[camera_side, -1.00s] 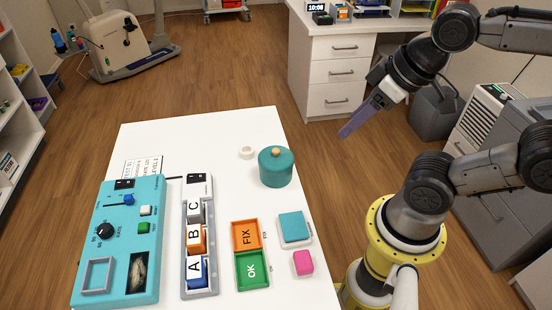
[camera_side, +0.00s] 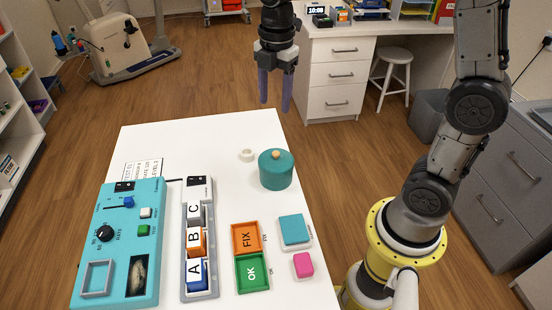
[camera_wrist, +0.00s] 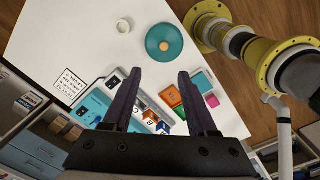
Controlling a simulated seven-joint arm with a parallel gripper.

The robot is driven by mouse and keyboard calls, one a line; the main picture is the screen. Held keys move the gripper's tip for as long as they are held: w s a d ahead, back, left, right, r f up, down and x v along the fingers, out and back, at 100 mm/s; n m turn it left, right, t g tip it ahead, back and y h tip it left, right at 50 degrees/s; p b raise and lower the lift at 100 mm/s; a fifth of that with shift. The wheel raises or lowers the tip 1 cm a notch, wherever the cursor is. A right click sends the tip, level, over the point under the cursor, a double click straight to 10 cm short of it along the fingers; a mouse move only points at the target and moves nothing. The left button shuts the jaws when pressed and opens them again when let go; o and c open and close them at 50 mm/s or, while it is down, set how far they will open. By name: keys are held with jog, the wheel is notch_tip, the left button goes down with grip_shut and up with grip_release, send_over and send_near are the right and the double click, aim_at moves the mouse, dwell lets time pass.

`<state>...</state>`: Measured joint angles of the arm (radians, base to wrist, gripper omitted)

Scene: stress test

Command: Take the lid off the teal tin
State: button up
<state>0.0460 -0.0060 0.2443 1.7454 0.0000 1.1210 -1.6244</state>
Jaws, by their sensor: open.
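The teal tin (camera_side: 275,176) stands upright at the back right of the white table. Its teal lid (camera_side: 277,158) with a round wooden knob (camera_side: 276,154) sits on top. In the wrist view the lid (camera_wrist: 158,34) shows from above, beyond the fingertips and a little right of centre. My gripper (camera_side: 273,99) is open and empty, pointing down with two purple fingers. It hangs above the far end of the table, apart from the tin. In the wrist view the open fingers (camera_wrist: 157,78) have nothing between them.
A white ring (camera_side: 247,155) lies just left of the tin. A teal control panel (camera_side: 122,240), a grey rack of lettered blocks (camera_side: 213,283), orange and green trays (camera_side: 252,272), a teal square block (camera_side: 292,228) and a pink block (camera_side: 303,265) fill the nearer table. The far left table is mostly clear.

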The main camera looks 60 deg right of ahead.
send_over(276, 153)
jog(key=f, duration=1)
jog(key=shift+w, duration=0.2)
jog(key=shift+s+f, duration=0.15)
jog(key=shift+f, duration=2.45)
grip_shut()
